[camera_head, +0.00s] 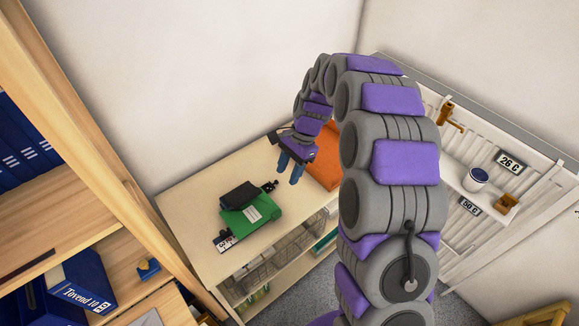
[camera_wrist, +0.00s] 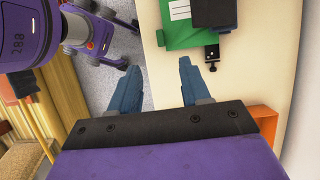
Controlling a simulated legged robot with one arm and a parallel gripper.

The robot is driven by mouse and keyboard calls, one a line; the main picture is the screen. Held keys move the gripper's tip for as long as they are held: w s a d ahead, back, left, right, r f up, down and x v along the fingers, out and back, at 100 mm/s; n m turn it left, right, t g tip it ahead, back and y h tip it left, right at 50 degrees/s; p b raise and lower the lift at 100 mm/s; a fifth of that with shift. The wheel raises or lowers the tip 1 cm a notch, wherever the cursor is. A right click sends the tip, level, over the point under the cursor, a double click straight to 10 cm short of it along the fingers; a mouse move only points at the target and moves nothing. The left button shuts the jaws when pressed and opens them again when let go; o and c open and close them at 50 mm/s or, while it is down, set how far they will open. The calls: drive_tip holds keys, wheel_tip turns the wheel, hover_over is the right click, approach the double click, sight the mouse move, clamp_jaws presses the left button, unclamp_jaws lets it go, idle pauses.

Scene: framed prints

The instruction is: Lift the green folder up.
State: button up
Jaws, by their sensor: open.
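The green folder (camera_head: 262,221) lies on the top of a pale low cabinet, with a white label on its face. A dark object (camera_head: 240,195) lies over part of it. In the wrist view the green folder (camera_wrist: 184,33) shows at the top, with the dark object (camera_wrist: 218,12) covering its right part. My gripper (camera_head: 290,180) is above the cabinet top, to the right of the folder and apart from it. In the wrist view my gripper (camera_wrist: 158,80) has its two blue fingers spread, with nothing between them.
An orange object (camera_head: 325,168) is on the cabinet (camera_head: 183,220) just right of my gripper. Small black clamp-like pieces (camera_head: 270,186) lie at the folder's ends. A wooden shelf (camera_head: 60,225) with blue binders (camera_head: 82,285) stands at left. A white radiator-like panel (camera_head: 460,180) is at right.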

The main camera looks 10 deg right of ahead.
drive_tip(key=b, duration=0.4)
approach(274, 214)
drive_tip(key=x, duration=0.9)
drive_tip(key=shift+a, duration=0.1)
clamp_jaws()
idle(0.5)
